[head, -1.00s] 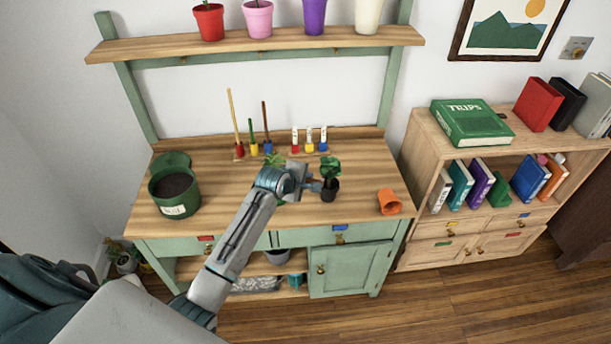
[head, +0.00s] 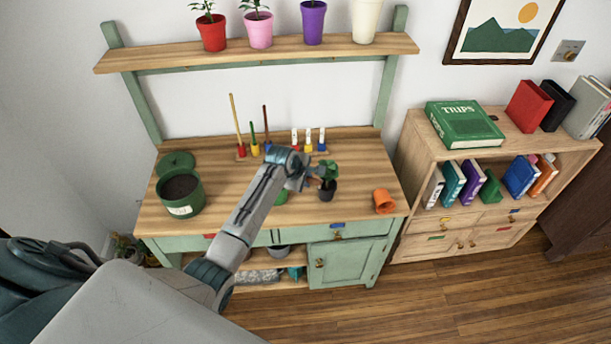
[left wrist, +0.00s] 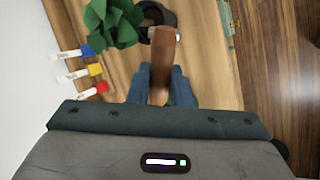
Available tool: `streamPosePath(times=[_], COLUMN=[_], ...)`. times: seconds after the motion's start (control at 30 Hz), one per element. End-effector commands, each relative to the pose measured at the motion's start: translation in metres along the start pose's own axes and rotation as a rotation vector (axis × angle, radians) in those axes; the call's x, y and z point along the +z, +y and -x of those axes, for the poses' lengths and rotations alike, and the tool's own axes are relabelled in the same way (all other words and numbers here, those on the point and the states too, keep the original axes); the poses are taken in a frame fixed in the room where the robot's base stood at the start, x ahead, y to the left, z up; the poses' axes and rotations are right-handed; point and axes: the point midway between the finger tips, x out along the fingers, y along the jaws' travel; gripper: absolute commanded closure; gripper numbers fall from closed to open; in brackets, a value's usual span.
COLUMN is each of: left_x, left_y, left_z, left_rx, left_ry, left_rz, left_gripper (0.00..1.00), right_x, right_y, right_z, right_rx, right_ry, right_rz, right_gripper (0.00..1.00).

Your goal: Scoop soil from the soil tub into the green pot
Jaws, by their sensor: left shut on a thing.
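The soil tub (head: 180,207) is a dark green round tub with a white label, standing open at the bench's left with dark soil (head: 180,187) inside. My left gripper (head: 311,180) is over the middle of the bench, close to the black pot with a leafy plant. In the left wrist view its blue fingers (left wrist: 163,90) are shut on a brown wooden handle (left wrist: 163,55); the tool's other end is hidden. A green thing (head: 281,197) shows beside my arm, mostly covered; I cannot tell whether it is the green pot. My right gripper is not in view.
The black potted plant (head: 328,190) stands right of the gripper, and an orange pot (head: 384,201) lies tipped farther right. Tools and small labelled markers stand in a rack (head: 282,153) behind. Bench (head: 235,182) surface is clear between tub and arm.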

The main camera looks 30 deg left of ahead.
Motion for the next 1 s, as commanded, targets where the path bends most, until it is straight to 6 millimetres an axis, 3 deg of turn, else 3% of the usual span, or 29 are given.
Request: streamPosePath(times=[1.0], left_x=[0.076], left_y=[0.016], left_z=[-0.026], left_rx=[-0.478], left_ry=[0.079], left_rz=[0.065], left_gripper=[1.00], right_x=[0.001], right_y=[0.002], right_z=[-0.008], right_rx=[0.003], right_ry=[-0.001], right_rz=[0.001], right_gripper=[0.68])
